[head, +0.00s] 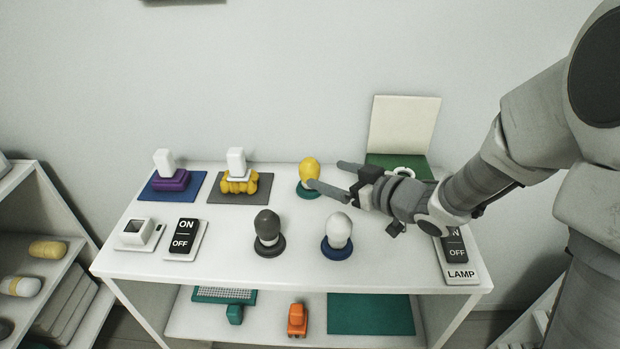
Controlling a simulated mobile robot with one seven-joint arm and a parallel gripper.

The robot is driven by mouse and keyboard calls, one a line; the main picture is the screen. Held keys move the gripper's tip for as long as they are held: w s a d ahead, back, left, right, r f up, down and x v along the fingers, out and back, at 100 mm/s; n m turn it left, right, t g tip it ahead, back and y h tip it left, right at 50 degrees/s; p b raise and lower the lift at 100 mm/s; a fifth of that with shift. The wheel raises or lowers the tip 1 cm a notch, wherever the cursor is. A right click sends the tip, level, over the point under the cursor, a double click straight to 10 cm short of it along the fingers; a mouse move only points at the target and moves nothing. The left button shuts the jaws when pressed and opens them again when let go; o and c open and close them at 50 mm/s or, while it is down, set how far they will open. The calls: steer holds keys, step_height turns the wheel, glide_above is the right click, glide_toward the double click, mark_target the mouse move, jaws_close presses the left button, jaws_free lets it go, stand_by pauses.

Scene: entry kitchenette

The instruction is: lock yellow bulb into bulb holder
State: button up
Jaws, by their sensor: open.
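The yellow bulb (309,169) stands upright on a round green base (305,192) at the back middle of the white table. My gripper (326,173) is open and empty, its two fingers pointing left toward the bulb from its right side. The nearer fingertip overlaps the bulb's lower right edge in the picture; I cannot tell whether it touches. Which thing is the bulb holder is unclear. A white ring-shaped part (404,171) shows on a green board with an upright cream panel (403,127), partly hidden behind my arm.
A dark grey bulb (267,227) and a white bulb (339,231) stand on round bases in front. A white box (138,232), an ON/OFF switch (184,240) and a LAMP switch (457,257) lie near the front. Purple (171,180) and yellow (239,184) objects sit back left.

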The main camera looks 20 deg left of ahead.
mark_target(310, 159)
steer(key=x, duration=0.2)
steer(key=shift+w+a+f, duration=0.1)
steer(key=shift+w+a, duration=0.1)
steer(key=shift+a, duration=0.15)
steer(key=b+x, duration=0.2)
steer(key=x, duration=0.2)
steer(key=shift+w+f, duration=0.15)
steer(key=shift+f, duration=0.05)
steer(key=shift+w+a, duration=0.3)
steer(key=shift+a, duration=0.1)
steer(key=c, duration=1.4)
steer(key=shift+c, duration=0.2)
step_height(310, 159, up, 5)
steer(key=shift+p, duration=1.15)
steer(key=s+d+r+p, duration=0.2)
steer(key=d+r+p, duration=0.2)
steer(key=d, duration=0.7)
step_height(310, 159, up, 2)
steer(key=shift+s+d+r, duration=0.1)
steer(key=shift+s+d, duration=0.15)
